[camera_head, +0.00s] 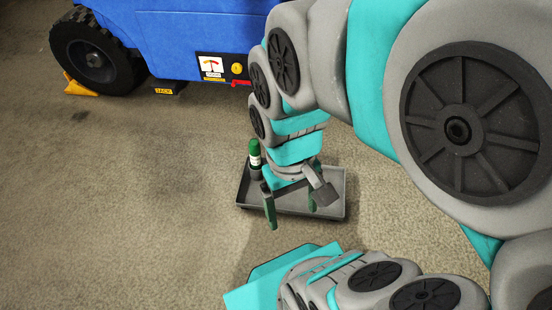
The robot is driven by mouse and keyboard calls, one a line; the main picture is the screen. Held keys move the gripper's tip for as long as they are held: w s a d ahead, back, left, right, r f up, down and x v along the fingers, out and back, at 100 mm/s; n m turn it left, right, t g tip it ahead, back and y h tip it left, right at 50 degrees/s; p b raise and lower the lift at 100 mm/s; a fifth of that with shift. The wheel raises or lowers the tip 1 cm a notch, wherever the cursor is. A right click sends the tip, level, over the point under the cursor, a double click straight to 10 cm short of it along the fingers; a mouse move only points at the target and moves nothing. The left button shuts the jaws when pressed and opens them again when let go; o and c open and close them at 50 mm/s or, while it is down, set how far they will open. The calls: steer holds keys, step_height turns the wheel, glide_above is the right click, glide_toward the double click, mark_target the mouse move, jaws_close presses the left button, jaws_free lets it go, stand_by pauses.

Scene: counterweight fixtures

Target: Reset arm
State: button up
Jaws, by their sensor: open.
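My arm reaches in from the right and bends down to my gripper (292,217). The gripper points downward with its two green fingers apart and nothing seen between them. It appears in front of or above a shallow dark grey tray (333,205) on the floor; its height over the tray is hard to tell. A small upright cylinder (255,158) with a green top, a pale label band and a dark lower part shows at the tray's left back corner, just left of the gripper. Its base is partly hidden.
A blue vehicle (190,35) stands at the back, with a black wheel (92,60) and a yellow chock (80,88). Its side has a gauge panel (212,67), a yellow knob (237,69) and a block labelled JACK (168,90). The floor at left is clear.

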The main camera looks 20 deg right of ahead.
step_height(320, 180, up, 7)
steer(key=p, duration=0.7)
stand_by(0.6)
